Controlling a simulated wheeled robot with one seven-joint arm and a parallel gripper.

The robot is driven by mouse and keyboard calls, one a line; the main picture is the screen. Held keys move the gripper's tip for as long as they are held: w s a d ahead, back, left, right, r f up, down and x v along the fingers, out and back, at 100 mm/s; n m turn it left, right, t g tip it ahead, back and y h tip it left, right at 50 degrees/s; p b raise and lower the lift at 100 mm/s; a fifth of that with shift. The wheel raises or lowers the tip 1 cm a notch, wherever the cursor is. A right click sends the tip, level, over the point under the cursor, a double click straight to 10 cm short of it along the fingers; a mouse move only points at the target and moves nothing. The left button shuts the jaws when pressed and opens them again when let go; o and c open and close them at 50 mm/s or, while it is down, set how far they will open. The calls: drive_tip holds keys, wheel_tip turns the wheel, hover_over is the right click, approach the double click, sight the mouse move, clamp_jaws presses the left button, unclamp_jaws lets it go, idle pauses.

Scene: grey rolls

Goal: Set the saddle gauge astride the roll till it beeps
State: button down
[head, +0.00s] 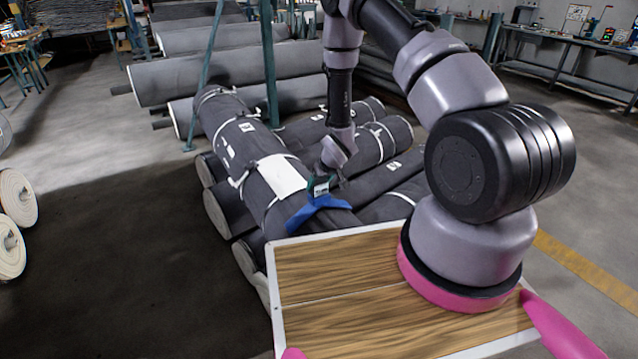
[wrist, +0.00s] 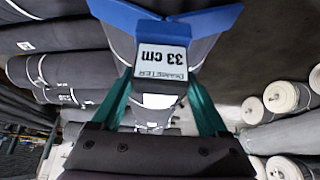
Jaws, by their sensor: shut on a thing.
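The saddle gauge (head: 318,207) is a blue inverted V with a small display box on top. In the wrist view its display (wrist: 161,62) reads upside down "DIAMETER 33 cm". My gripper (head: 320,184) is shut on the gauge, its teal fingers on either side of the display box in the wrist view (wrist: 160,88). The gauge is over the near part of the top grey roll (head: 255,150), its blue arms spread across the roll's width. I cannot tell whether both arms touch the roll. The roll's near end is hidden behind the wooden board.
A white label sheet (head: 282,176) lies on the roll just beyond the gauge. More grey rolls (head: 385,140) lie to the right and beneath. A teal post (head: 269,60) stands behind. Pale rolls (head: 10,245) are at far left. My wood-topped base (head: 350,270) fills the foreground.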

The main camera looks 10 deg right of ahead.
drive_tip(key=shift+f, duration=0.45)
idle(0.4)
unclamp_jaws()
drive_tip(key=v, duration=1)
drive_tip(key=shift+r, duration=0.35)
drive_tip(key=shift+s+d, duration=0.1)
drive_tip(key=shift+s, duration=0.05)
drive_tip(key=s+d+r+m+h, duration=0.1)
drive_tip(key=d+r+m, duration=0.15)
drive_tip(key=r, duration=1.15)
drive_tip(key=s+d+r+m, duration=0.1)
drive_tip(key=d+r+m, duration=0.15)
drive_tip(key=r, duration=1.15)
drive_tip(key=s+r+m, duration=0.1)
drive_tip(key=s+r, duration=0.8)
drive_tip(key=s, duration=0.2)
drive_tip(key=s+r+m+t+y, duration=0.1)
drive_tip(key=s+r, duration=0.8)
drive_tip(key=s, duration=0.3)
drive_tip(key=shift+a+r+m, duration=0.3)
drive_tip(key=shift+a+m, duration=0.1)
drive_tip(key=shift+a, duration=0.05)
